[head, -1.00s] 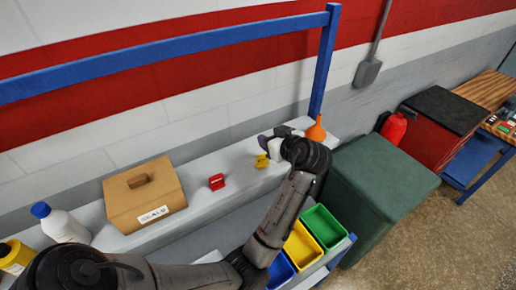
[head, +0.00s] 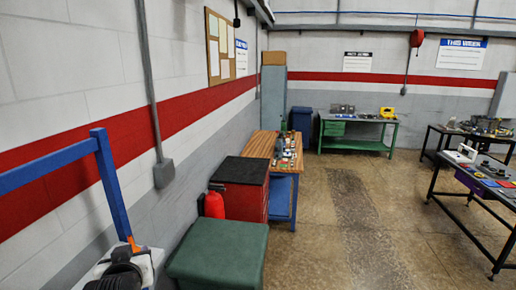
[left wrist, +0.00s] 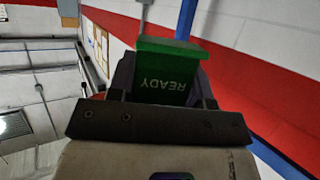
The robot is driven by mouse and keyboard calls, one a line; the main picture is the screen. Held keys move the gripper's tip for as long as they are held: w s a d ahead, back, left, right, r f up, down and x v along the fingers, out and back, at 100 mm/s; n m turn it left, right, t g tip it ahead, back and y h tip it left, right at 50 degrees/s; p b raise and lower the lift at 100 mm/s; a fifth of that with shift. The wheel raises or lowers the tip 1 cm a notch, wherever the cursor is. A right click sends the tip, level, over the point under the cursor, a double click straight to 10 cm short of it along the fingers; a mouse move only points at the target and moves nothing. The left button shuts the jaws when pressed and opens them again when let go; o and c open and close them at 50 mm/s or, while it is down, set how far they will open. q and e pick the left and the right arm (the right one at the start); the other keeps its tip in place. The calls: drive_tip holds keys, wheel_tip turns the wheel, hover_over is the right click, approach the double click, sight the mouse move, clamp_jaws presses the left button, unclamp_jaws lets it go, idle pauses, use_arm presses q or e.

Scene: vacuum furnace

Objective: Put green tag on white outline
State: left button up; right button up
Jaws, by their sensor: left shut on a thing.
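The green tag (left wrist: 165,72) with the word READY shows in the left wrist view, its lettering upside down there. My left gripper (left wrist: 163,88) is shut on it, with the dark fingers on both sides of the tag. I see no white outline in either view. My right gripper is not in view.
A green bin (head: 220,256) stands beside the shelf, then a red fire extinguisher (head: 214,203) and a red cabinet (head: 254,195). A wooden bench (head: 268,147), a green bench (head: 357,118) and a dark table (head: 490,185) stand farther off. The floor (head: 340,220) between is clear.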

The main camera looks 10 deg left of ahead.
use_arm(q)
drive_tip(key=s+d+m+t+h+p, duration=0.15)
drive_tip(key=s+d+m+h, duration=0.3)
drive_tip(key=d, duration=0.45)
drive_tip(key=s+d+f+m+h+p, duration=0.1)
drive_tip(key=s+d+f+h, duration=0.1)
drive_tip(key=f, duration=0.4)
drive_tip(key=shift+s+d+f, duration=0.35)
drive_tip(key=shift+s+d, duration=0.25)
drive_tip(key=shift+s, duration=0.2)
